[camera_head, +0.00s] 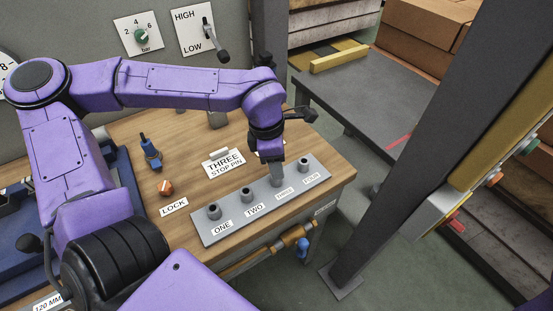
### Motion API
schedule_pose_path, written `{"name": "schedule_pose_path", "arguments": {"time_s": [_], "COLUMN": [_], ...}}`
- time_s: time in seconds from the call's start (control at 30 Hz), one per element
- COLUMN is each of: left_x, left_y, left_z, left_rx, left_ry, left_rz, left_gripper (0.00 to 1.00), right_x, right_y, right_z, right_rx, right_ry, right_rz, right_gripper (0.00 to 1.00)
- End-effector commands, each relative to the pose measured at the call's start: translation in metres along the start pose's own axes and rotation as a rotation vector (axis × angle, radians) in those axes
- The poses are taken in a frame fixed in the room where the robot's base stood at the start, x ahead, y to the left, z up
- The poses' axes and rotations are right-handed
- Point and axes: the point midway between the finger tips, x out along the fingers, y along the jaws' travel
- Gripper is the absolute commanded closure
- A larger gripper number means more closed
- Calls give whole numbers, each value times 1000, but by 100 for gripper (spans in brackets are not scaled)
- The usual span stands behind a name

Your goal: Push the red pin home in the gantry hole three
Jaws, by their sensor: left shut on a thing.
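The grey hole plate (232,225) lies on the wooden bench top, with raised sockets labelled ONE, TWO, THREE and FOUR. My left gripper (273,178) points down over socket three, with its fingertips at or just above the socket. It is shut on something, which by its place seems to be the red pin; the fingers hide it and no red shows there. How deep it sits in the hole cannot be seen. A sign reading THREE STOP PIN (223,162) stands behind the plate. My right gripper is not in view.
An orange knob (166,187) by a LOCK label and a blue-handled tool (150,152) are left of the plate. A lever (212,42) marked HIGH and LOW is on the back panel. A dark post (437,140) rises right of the bench.

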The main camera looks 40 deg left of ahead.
Motion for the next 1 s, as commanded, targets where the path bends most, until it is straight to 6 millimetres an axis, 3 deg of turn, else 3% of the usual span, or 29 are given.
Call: {"name": "schedule_pose_path", "arguments": {"time_s": [0.53, 0.57, 0.6, 0.63, 0.83, 0.87, 0.9, 1.0], "left_x": [17, 16, 16, 16, 16, 16, 16, 16], "left_y": [0, 0, 0, 0, 0, 0, 0, 0], "left_z": [-3, -2, -2, -2, -2, -2, -2, -2], "left_rx": [1, 1, 1, 1, 1, 1, 1, 1], "left_ry": [0, 0, 0, 0, 0, 0, 0, 0], "left_rz": [0, 0, 0, 0, 0, 0, 0, 0], "left_gripper": [95, 50, 37, 30, 30, 24, 11, 9], "right_x": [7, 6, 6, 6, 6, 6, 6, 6], "right_y": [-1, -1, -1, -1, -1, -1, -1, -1], "right_z": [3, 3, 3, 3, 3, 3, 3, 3], "right_rx": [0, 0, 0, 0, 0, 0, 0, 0], "right_ry": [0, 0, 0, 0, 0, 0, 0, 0], "right_rz": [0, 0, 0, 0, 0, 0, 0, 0], "right_gripper": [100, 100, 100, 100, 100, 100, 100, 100]}}
